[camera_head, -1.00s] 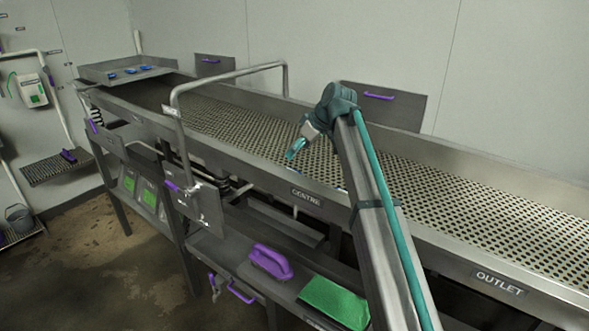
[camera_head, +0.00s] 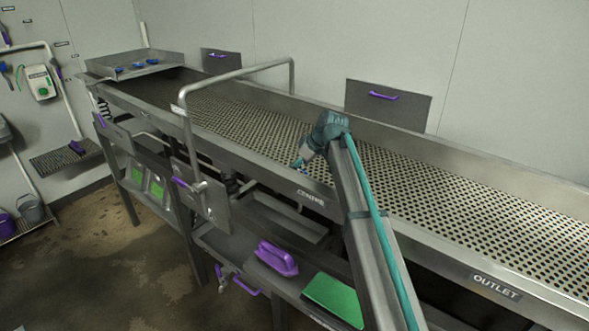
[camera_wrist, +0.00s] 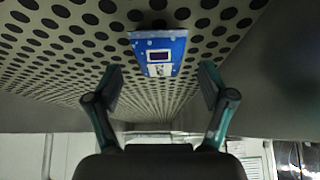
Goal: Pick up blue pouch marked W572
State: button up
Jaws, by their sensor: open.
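A blue pouch (camera_wrist: 158,50) with a white-and-dark label lies on the perforated belt in the wrist view, at the upper middle. Its marking is too small to read. My gripper (camera_wrist: 162,82) is open, with one finger on each side of the pouch's line in the picture. The fingers look apart from the pouch. In the head view my gripper (camera_head: 299,163) is low over the belt's front side, above the CENTRE label; the pouch cannot be made out clearly there.
The perforated conveyor (camera_head: 430,190) has raised metal side walls. A bent tube frame (camera_head: 240,76) arches over it to the left of my arm. Several blue items sit in a tray (camera_head: 105,68) at the far left end. A shelf below holds a purple-handled brush (camera_head: 277,260) and a green pad (camera_head: 334,300).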

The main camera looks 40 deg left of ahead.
jog(key=shift+x, duration=0.95)
jog(key=c, duration=1.2)
jog(key=shift+r, duration=0.1)
jog(key=shift+c, duration=0.2)
